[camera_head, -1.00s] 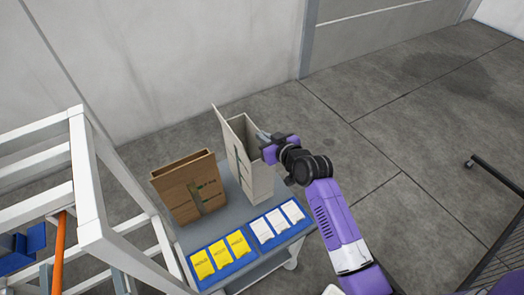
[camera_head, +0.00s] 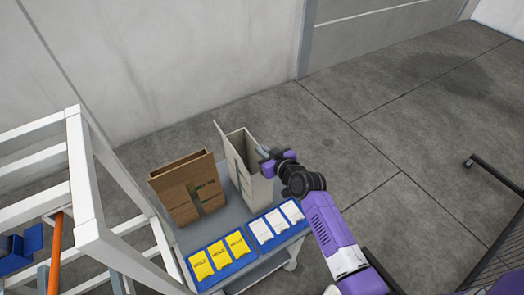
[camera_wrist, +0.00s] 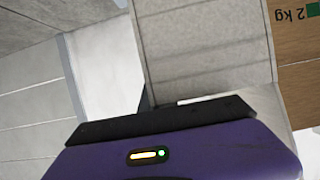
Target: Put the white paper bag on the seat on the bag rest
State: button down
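The white paper bag (camera_head: 252,172) is tall, upright and open-topped, with a raised flap at its left. It stands at or just above the grey top of the stand (camera_head: 233,204); contact underneath cannot be told. My gripper (camera_head: 264,154) is at its upper right edge and appears shut on it, though the fingertips are partly hidden. In the wrist view the bag's pale wall (camera_wrist: 200,45) fills the space beyond my gripper. The pictures do not clearly mark which surface is the seat or the bag rest.
A brown paper bag (camera_head: 183,205) stands close left of the white one. In front are blue trays with yellow packets (camera_head: 219,253) and white packets (camera_head: 276,222). A white frame (camera_head: 85,180) rises at the left. Open floor (camera_head: 400,130) lies to the right.

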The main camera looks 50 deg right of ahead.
jog(key=c, duration=1.6)
grip_release()
jog(key=shift+c, duration=0.2)
jog(key=shift+r, duration=0.15)
jog(key=s+a+r, duration=0.1)
jog(key=s+a, duration=0.4)
jog(key=s, duration=0.3)
jog(key=s+a+r+n, duration=0.1)
jog(key=s+a+r, duration=0.1)
jog(key=s+a, duration=0.3)
jog(key=s+a+r+y+b, duration=0.1)
jog(key=s+a, duration=0.4)
jog(key=s, duration=0.6)
jog(key=shift+s+r+n+t, duration=0.25)
jog(key=shift+r+n+t, duration=0.05)
jog(key=shift+r, duration=0.4)
jog(key=shift+o, duration=0.2)
jog(key=s+a+r+n+t+y, duration=0.1)
jog(key=s+a+r+y, duration=0.1)
jog(key=s+a+r, duration=0.6)
jog(key=s+r, duration=0.1)
jog(key=s, duration=0.2)
jog(key=shift+a+r+n+y, duration=0.2)
jog(key=shift+a+n+y, duration=0.1)
jog(key=shift+y, duration=0.1)
jog(key=shift+o, duration=0.2)
jog(key=shift+s+a+r, duration=0.15)
jog(key=shift+r, duration=0.15)
